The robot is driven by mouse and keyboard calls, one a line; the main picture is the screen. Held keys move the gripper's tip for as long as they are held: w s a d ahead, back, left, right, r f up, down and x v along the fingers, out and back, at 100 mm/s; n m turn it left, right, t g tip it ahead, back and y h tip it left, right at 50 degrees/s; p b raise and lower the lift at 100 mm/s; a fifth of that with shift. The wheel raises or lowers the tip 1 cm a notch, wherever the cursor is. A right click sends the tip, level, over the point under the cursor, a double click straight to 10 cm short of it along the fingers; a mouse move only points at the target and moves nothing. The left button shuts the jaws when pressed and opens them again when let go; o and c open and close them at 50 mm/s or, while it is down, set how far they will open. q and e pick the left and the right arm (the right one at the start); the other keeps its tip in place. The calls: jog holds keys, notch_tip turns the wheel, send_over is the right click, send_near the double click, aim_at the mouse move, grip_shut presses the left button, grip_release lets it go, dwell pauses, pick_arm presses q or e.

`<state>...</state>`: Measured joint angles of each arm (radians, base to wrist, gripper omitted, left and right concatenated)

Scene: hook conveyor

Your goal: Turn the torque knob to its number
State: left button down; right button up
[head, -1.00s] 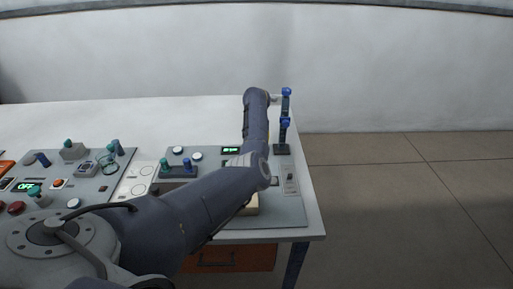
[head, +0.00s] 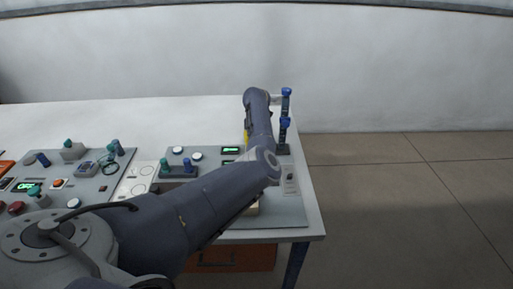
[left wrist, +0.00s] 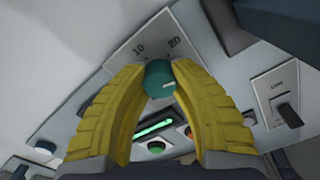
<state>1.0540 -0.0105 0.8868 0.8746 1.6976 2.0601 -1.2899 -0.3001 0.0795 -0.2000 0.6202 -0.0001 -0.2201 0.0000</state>
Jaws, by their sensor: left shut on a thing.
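The torque knob (left wrist: 159,80) is a round teal knob with a white pointer mark, in the upper middle of the left wrist view. In the head view my arm hides the knob, and only a sliver of yellow finger shows. My right gripper is in neither view.
A lit green display (left wrist: 154,129) and a switch plate (left wrist: 283,97) lie close to the knob. In the head view, a blue-topped post (head: 284,123) stands at the table's right edge. Teal and blue levers (head: 178,170) stand on the panel left of my arm.

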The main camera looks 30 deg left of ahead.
pick_arm(q)
jog(key=shift+m, duration=1.2)
jog(key=c, duration=0.9)
grip_release()
jog(key=shift+c, duration=0.2)
notch_tip(320, 180, up, 12)
